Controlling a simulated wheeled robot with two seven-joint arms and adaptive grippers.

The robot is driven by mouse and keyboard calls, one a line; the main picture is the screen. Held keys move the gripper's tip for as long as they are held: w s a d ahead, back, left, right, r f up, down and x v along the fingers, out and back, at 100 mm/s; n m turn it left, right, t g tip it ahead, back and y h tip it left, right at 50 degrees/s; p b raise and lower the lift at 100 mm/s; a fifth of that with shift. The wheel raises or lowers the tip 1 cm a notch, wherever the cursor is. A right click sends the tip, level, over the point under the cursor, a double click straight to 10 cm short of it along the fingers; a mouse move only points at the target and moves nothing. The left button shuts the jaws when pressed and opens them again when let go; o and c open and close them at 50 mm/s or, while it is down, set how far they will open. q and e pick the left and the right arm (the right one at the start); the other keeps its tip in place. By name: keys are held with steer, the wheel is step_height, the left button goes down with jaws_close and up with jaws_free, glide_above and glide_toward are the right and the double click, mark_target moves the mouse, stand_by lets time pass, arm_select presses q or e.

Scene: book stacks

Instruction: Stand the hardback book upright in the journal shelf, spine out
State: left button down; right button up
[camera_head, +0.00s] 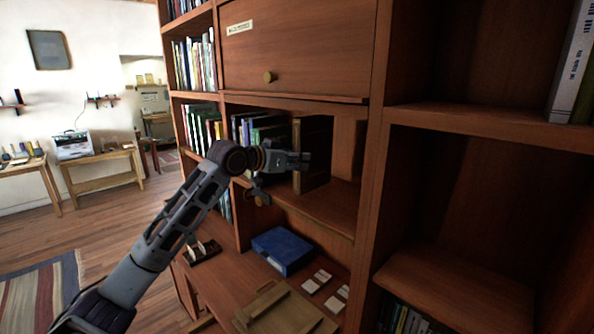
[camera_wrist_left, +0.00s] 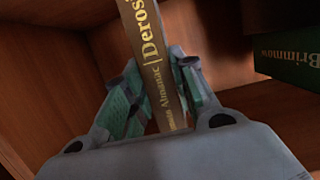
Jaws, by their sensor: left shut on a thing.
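A dark brown hardback book (camera_head: 318,140) stands upright in the open shelf compartment (camera_head: 335,206) below the closed cabinet door. In the left wrist view the book (camera_wrist_left: 150,40) shows its spine with gold lettering, facing me and tilted in the picture. My left gripper (camera_head: 303,160) is at the compartment's front, shut on the book. In the wrist view its green-padded fingers (camera_wrist_left: 155,100) sit on both sides of the spine. The book's lower end is hidden behind the gripper in the wrist view. My right gripper is not in view.
Several books (camera_head: 258,130) stand left of the held book; a green one (camera_wrist_left: 290,60) shows in the wrist view. An upright wooden panel (camera_head: 347,150) is to the right. Below lie a blue box (camera_head: 282,250), white cards (camera_head: 318,281) and a wooden tray (camera_head: 285,312).

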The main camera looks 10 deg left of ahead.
mark_target(297, 172)
arm_select(q)
steer(key=shift+r, duration=0.1)
steer(key=shift+f+p, duration=0.4)
steer(key=shift+f, duration=1.3)
steer(key=c, duration=1.6)
jaws_free()
steer(key=shift+f, duration=0.25)
steer(key=o, duration=0.4)
steer(key=shift+s, duration=0.1)
steer(key=shift+o, duration=0.2)
steer(key=shift+r, duration=0.15)
